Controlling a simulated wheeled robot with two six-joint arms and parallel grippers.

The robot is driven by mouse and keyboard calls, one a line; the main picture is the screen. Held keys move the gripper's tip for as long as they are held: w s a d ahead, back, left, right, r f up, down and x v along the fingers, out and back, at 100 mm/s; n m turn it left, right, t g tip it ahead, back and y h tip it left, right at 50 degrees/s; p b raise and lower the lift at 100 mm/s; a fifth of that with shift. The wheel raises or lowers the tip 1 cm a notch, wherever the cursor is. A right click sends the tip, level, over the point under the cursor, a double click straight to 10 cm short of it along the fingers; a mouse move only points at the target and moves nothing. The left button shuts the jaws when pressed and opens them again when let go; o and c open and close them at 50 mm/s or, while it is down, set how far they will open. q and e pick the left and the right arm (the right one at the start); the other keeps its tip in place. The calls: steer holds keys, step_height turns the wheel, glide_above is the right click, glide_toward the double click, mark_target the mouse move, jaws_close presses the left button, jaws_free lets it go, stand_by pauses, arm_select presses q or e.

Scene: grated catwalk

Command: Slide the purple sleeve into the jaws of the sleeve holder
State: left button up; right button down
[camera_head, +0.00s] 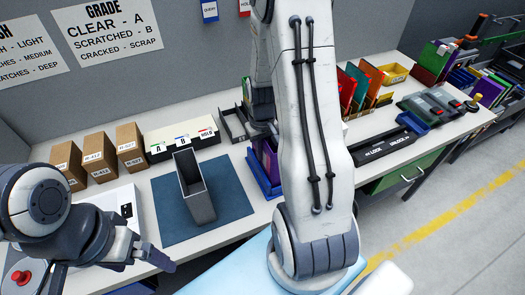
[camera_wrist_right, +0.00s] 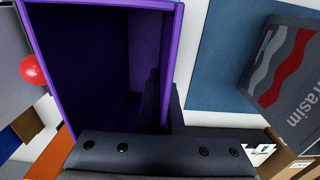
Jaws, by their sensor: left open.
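The purple sleeve (camera_head: 268,160) stands partly hidden behind my right arm in the head view. Its open top fills the upper left of the right wrist view (camera_wrist_right: 100,60). My right gripper (camera_wrist_right: 165,100) straddles the sleeve's right wall there, one finger inside and one outside, both apparently against it. In the head view that gripper is mostly hidden by my arm. My left gripper (camera_head: 115,272) is open and empty at the lower left, near the table's front edge. A blue base (camera_head: 255,180) surrounds the sleeve's foot. I cannot tell which fixture is the sleeve holder.
A grey open box (camera_head: 203,207) stands on a blue mat (camera_head: 232,190), left of the purple sleeve. A black fixture marked LOCK and UNLOCK (camera_head: 385,148) lies at the right. Cardboard boxes (camera_head: 98,150) and labelled bins (camera_head: 180,145) line the back.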

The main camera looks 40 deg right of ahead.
steer(key=shift+f+b, duration=0.6)
steer(key=shift+f, duration=0.45)
steer(key=c, duration=0.6)
jaws_free()
steer(key=shift+r, duration=0.1)
step_height(320, 180, up, 8)
steer(key=p, duration=0.7)
